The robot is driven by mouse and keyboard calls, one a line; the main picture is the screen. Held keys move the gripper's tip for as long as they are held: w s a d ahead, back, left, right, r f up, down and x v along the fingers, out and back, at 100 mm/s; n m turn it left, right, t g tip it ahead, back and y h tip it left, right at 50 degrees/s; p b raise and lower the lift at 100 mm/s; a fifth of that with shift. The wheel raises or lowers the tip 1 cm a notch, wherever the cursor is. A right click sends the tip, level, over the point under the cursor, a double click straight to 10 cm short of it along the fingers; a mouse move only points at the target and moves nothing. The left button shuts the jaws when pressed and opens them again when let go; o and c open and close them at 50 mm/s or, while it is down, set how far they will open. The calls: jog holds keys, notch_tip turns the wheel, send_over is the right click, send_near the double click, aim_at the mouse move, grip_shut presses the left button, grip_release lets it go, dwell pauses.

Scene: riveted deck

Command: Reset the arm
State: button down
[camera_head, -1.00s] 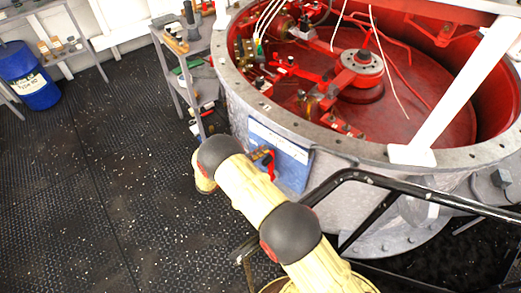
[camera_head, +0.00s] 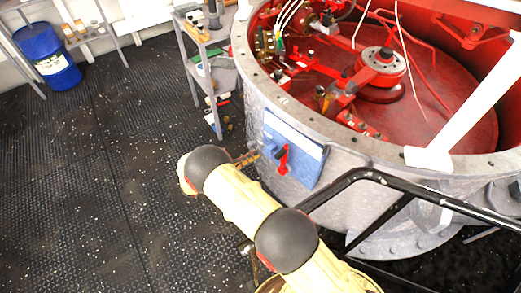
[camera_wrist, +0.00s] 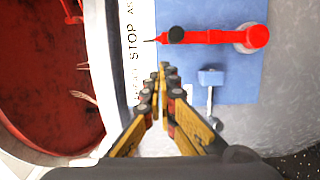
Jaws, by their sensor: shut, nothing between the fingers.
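My gripper (camera_head: 247,158) is shut and empty. In the wrist view its yellow and dark fingers (camera_wrist: 162,88) come together in front of a blue panel with a white strip lettered "STOP". The blue panel (camera_head: 300,168) is fixed to the outer wall of a big round grey housing; it also shows in the wrist view (camera_wrist: 235,85). A red lever (camera_wrist: 215,38) with a black knob lies across the panel, apart from the fingertips in the picture. It also shows in the head view (camera_head: 282,162), right of my gripper. Exact fingertip clearance from the panel cannot be told.
The round housing (camera_head: 345,140) with a red interior fills the right. A black handrail (camera_head: 425,190) runs in front of it, close to my arm. A grey shelf cart (camera_head: 200,60) and a blue barrel (camera_head: 47,57) stand behind. The dark floor at left is clear.

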jog(key=shift+s+a, duration=0.15)
jog(key=shift+a, duration=0.1)
